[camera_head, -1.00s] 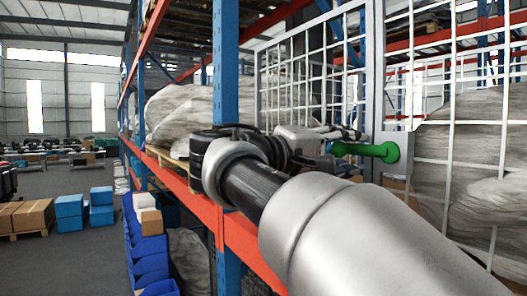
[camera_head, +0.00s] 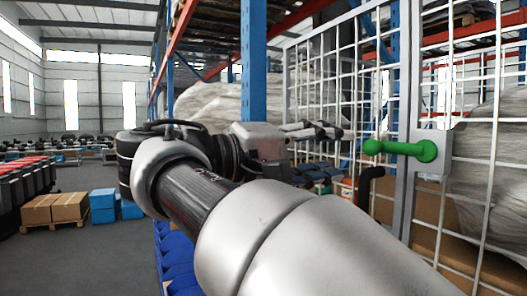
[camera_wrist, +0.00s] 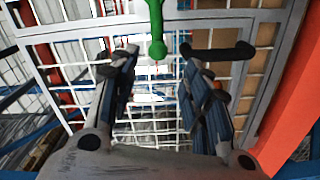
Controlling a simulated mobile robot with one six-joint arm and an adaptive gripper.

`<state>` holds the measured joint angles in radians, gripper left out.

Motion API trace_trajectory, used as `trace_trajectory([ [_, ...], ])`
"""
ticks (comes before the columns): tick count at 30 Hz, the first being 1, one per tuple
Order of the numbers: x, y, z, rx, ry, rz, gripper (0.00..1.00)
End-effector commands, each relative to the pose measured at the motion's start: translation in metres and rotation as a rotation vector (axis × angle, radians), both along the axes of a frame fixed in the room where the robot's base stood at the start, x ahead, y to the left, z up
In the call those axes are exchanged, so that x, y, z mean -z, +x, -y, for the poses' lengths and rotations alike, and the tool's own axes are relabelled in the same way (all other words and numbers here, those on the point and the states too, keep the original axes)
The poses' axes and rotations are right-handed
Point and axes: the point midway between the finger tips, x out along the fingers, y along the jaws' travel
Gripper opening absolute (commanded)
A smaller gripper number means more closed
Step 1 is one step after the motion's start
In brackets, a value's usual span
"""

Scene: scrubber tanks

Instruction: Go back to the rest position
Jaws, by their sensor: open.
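My gripper (camera_head: 315,131) is open and empty, in front of the white mesh door. In the head view it is to the left of the green handle (camera_head: 400,149), with a visible gap between them. In the wrist view its two fingers (camera_wrist: 157,68) are spread apart, and the green handle (camera_wrist: 156,28) shows beyond them at the top middle. A black handle (camera_wrist: 218,52) lies past the right fingertip in the wrist view. My arm crosses the lower middle of the head view and hides part of the rack and door.
The white mesh door (camera_head: 408,190) stands close on the right, in front of wrapped loads. A blue rack post (camera_head: 252,60) rises behind my arm. Cardboard boxes (camera_head: 55,208) and blue boxes (camera_head: 103,205) stand at left. The grey floor between them and my arm is open.

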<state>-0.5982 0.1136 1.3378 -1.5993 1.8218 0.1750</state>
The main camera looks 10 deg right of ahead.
Motion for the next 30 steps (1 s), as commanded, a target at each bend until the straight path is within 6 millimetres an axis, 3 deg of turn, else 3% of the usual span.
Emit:
trace_trajectory([
  [7,0.002,0.0,0.001,-0.001,0.002,-0.003,0.44],
  [11,0.033,-0.001,0.015,-0.015,0.042,-0.052,0.44],
  [14,0.088,-0.007,0.036,-0.045,0.122,-0.136,0.44],
  [18,0.192,-0.027,0.064,-0.101,0.293,-0.269,0.44],
  [21,0.266,-0.048,0.075,-0.141,0.429,-0.338,0.44],
  [26,0.382,-0.089,0.075,-0.192,0.668,-0.4,0.44],
  [30,0.482,-0.13,0.061,-0.228,0.897,-0.398,0.44],
])
